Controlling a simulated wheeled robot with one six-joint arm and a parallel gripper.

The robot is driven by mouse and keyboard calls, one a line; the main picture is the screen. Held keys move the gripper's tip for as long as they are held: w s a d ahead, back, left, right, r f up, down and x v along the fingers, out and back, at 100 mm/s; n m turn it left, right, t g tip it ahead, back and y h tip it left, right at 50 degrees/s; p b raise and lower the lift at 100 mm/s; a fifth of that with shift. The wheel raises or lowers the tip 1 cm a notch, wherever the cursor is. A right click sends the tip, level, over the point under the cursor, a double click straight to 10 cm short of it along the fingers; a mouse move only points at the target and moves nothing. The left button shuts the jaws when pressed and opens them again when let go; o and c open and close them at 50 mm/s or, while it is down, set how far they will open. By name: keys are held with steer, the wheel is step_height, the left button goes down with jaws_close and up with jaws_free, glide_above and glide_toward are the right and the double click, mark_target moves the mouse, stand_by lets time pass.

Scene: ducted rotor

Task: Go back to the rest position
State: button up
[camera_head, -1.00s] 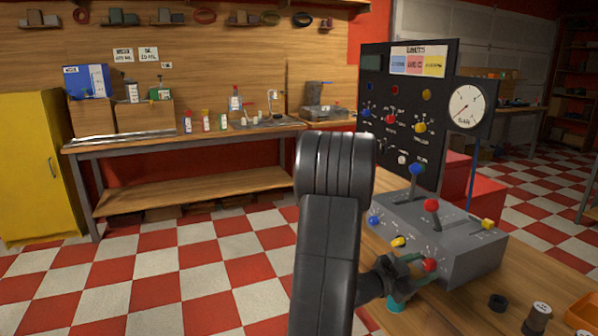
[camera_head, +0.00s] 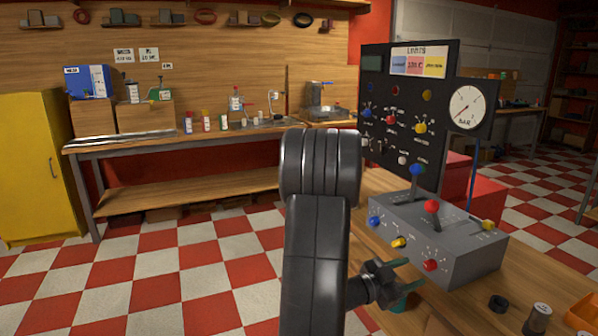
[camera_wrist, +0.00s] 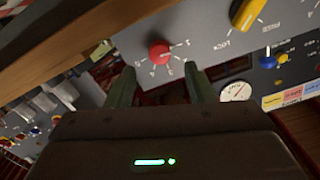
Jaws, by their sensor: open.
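My gripper (camera_head: 408,276) is at the near left edge of the grey control box (camera_head: 470,262), just left of the red knob (camera_head: 430,265) on its front face. In the wrist view, my gripper (camera_wrist: 160,88) has its two green fingers apart with nothing between them. The red knob (camera_wrist: 159,52) shows beyond the fingertips, apart from them, with a numbered scale beside it. A yellow knob (camera_wrist: 248,14) shows right of it in the wrist view.
The box stands on a wooden table (camera_head: 470,310), with a black panel (camera_head: 400,110) and a round gauge (camera_head: 468,108) behind. A black ring (camera_head: 498,302), a small cylinder (camera_head: 538,318) and an orange tray (camera_head: 584,310) lie at the right front. The checkered floor at left is clear.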

mark_target(427, 267)
steer(key=v, duration=0.9)
steer(key=x, duration=1.4)
steer(key=shift+d, duration=0.15)
steer(key=shift+w+d+f+m+b, duration=0.2)
steer(key=shift+d+m+b, duration=0.1)
steer(key=shift+b, duration=0.15)
steer(key=shift+s+a+m+b, duration=0.15)
steer(key=shift+m+b, duration=0.65)
steer(key=shift+m, duration=0.2)
steer(key=m+b, duration=0.2)
steer(key=m, duration=0.1)
steer(key=m+b, duration=0.3)
steer(key=m, duration=0.2)
steer(key=shift+b, duration=0.4)
steer(key=m+b, duration=0.3)
steer(key=m, duration=0.2)
steer(key=shift+r+m+b, duration=0.1)
steer(key=shift+m+b, duration=1.2)
steer(key=shift+m, duration=0.9)
